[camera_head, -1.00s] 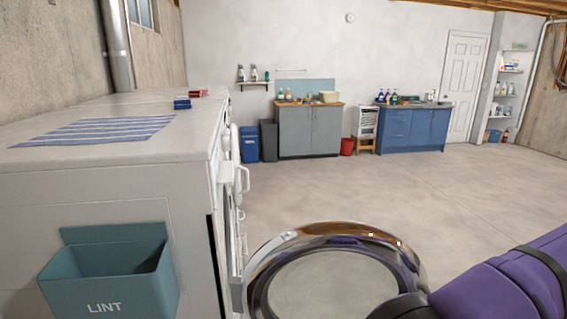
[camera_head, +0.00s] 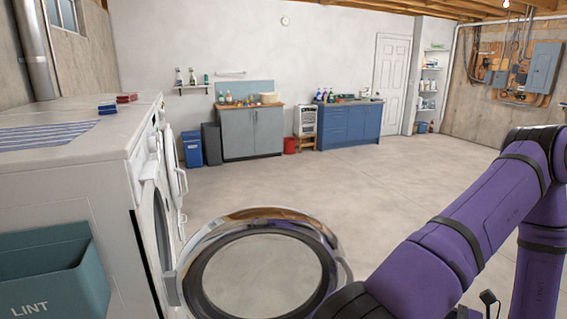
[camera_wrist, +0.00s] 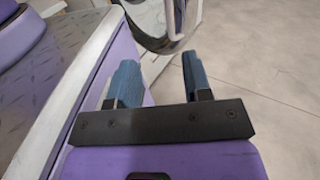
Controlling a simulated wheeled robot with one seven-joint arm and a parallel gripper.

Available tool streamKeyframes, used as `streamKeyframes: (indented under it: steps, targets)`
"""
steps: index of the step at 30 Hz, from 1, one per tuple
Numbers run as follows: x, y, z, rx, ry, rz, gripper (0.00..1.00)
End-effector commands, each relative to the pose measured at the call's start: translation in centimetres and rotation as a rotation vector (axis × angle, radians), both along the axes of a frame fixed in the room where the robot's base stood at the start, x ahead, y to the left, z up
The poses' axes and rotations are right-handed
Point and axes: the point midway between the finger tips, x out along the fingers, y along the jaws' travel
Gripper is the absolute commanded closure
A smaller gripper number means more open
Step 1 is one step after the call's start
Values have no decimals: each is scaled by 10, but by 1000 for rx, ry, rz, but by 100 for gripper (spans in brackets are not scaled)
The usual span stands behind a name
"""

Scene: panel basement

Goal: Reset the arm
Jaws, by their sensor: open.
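My gripper (camera_wrist: 160,82) shows in the wrist view, with two blue fingers spread apart on a black bar and nothing between them. A purple and grey part of my own body lies to its left there. A curved chrome rim is just beyond the fingertips, at the top. In the head view my purple arm reaches in from the right, and its lower end is at the bottom edge. My gripper is out of sight in that view.
A white washer (camera_head: 98,190) stands at the left with its round chrome-rimmed door (camera_head: 262,219) swung open close to my arm. A teal lint bin (camera_head: 55,275) hangs on the side. A blue cabinet (camera_head: 349,125) stands far back. The floor between is clear.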

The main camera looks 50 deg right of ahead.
Motion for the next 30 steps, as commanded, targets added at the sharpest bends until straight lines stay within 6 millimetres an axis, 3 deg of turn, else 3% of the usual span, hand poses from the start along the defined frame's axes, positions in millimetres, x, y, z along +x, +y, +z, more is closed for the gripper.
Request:
streamKeyframes:
  steps: [8,16,23,30]
  targets:
    - [38,-11,32,-79,39,186,55]
    - [107,-12,86,-238,111,512,55]
    - [169,9,135,-427,177,827,55]
    - [223,47,181,-661,230,1132,55]
